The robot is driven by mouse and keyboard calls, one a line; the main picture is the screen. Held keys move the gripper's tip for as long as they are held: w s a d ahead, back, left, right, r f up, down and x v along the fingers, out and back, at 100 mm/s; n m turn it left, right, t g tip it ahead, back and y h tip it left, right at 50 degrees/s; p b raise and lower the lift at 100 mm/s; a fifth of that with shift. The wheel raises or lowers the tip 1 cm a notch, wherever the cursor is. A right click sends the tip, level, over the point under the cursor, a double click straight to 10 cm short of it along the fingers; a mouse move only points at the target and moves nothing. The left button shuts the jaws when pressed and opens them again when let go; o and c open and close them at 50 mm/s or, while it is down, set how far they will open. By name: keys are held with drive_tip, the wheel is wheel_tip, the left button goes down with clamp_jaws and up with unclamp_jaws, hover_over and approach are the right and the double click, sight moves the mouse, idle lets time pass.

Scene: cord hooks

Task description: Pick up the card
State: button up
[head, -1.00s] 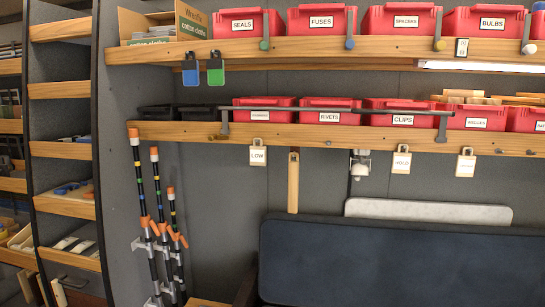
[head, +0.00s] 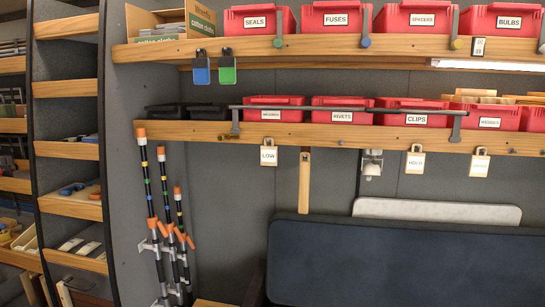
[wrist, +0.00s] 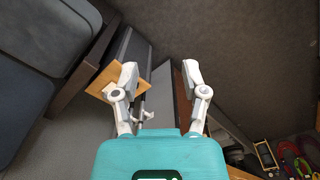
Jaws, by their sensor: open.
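Several pale tags or cards hang from the lower shelf edge in the head view: one reading LOW (head: 268,156), one that seems to read HOLD (head: 415,161), and another (head: 480,165) too small to read. I cannot tell which of them is the card. My gripper (wrist: 160,78) is open in the wrist view, with nothing between its fingers. A tan flat piece (wrist: 106,82) shows beside and partly behind the left finger; I cannot tell what it is or whether they touch. My gripper is not in the head view.
Red labelled bins, including the CLIPS bin (head: 416,112), stand on two wooden shelves. A dark rail (head: 345,109) runs before the lower bins. A dark padded panel (head: 410,262) fills the lower right. Banded poles (head: 146,190) stand at left.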

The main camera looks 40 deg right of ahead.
drive_tip(key=shift+d, duration=0.3)
drive_tip(key=shift+o, duration=2.4)
drive_tip(key=shift+w+d+r, duration=0.1)
drive_tip(key=shift+d+r, duration=0.05)
drive_tip(key=shift+d, duration=0.05)
drive_tip(key=shift+o, duration=0.2)
drive_tip(key=w+d+r+n+t+h+p, duration=0.1)
drive_tip(key=w+d+r+h+p, duration=0.1)
drive_tip(key=w+d+r+p, duration=0.2)
drive_tip(key=w+d+r+n+t+h+p, duration=0.1)
drive_tip(key=d+r+p, duration=0.4)
drive_tip(key=d, duration=0.5)
drive_tip(key=w+r+n+h, duration=0.1)
drive_tip(key=w, duration=0.1)
drive_tip(key=shift+w+r+n+t+h, duration=0.3)
drive_tip(key=shift+w+r+t+h, duration=0.1)
drive_tip(key=w+d+r+n+t+h+p, duration=0.3)
drive_tip(key=d+r+n+p, duration=0.4)
drive_tip(key=r, duration=0.5)
drive_tip(key=w+d+r+n+t+h+p, duration=0.2)
drive_tip(key=w+d+r+n+p, duration=0.3)
drive_tip(key=d+r, duration=0.6)
drive_tip(key=w+d+r+n+t+h+p, duration=0.3)
drive_tip(key=d+r+n+p, duration=0.6)
drive_tip(key=r, duration=0.6)
drive_tip(key=shift+w+d+r+n+t+h+p, duration=0.15)
drive_tip(key=shift+w+d+n+t+h+p, duration=0.2)
drive_tip(key=shift+w+d+n+h, duration=0.5)
